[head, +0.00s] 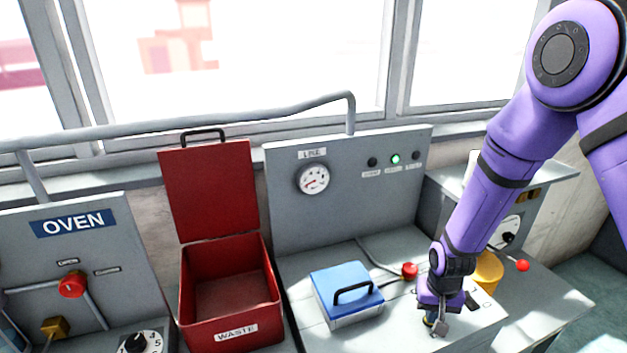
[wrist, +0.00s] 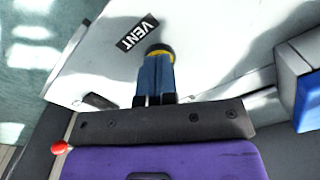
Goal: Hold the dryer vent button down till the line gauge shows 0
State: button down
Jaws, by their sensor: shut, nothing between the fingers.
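The line gauge (head: 313,178) is a round white dial under a LINE label on the grey panel. Its needle points to the lower left, but the exact reading is too small to tell. My gripper (head: 437,325) is shut and empty, pointing down over the right part of the grey bench. In the wrist view, the blue fingers of my gripper (wrist: 157,64) are together over the vent button (wrist: 160,47). Only a yellow and dark rim of the button shows past the fingertips, next to the VENT label (wrist: 137,33). Whether the button is pressed is hidden.
A blue box with a black handle (head: 346,290) and a red knob (head: 409,271) stand left of my gripper. A yellow cylinder (head: 488,270) is close behind my arm. A green lamp (head: 395,159) is lit on the panel. An open red waste bin (head: 225,330) stands further left.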

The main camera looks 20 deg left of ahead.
dwell(0.5)
jog(key=shift+r, duration=3.5)
jog(key=shift+s, duration=0.1)
jog(key=s+d+r, duration=0.3)
jog(key=s+d, duration=0.3)
jog(key=s, duration=0.1)
jog(key=shift+s, duration=0.35)
jog(key=c, duration=1.8)
grip_release()
